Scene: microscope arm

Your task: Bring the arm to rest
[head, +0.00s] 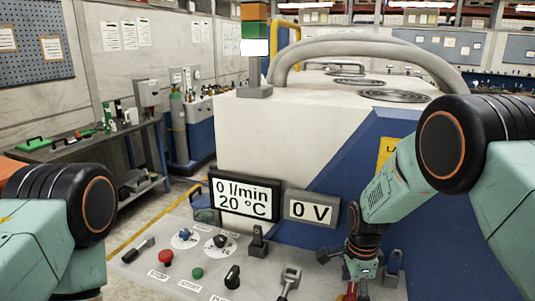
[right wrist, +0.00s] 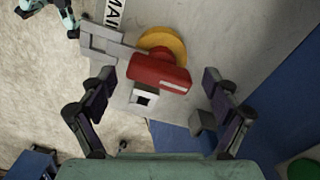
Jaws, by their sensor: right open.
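A red switch handle (right wrist: 160,73) sits on a yellow disc (right wrist: 163,42) on the grey panel, with a label reading "MAI" beside it. My right gripper (right wrist: 158,80) is open, its two fingers on either side of the handle with gaps visible. In the head view my right gripper (head: 360,268) points down at the panel's right part, over a bit of red (head: 350,291). The control panel (head: 140,255) carries a red button (head: 165,257), a green button (head: 197,273) and several knobs. My left arm shows at the left edge; its gripper is out of view.
Displays read "0 l/min 20 °C" (head: 243,196) and "0 V" (head: 311,210). A large white and blue machine (head: 290,130) stands behind the panel. A grey bracket (right wrist: 108,43) and a square-holed block (right wrist: 143,98) sit close to the red handle. A workbench (head: 75,155) stands left.

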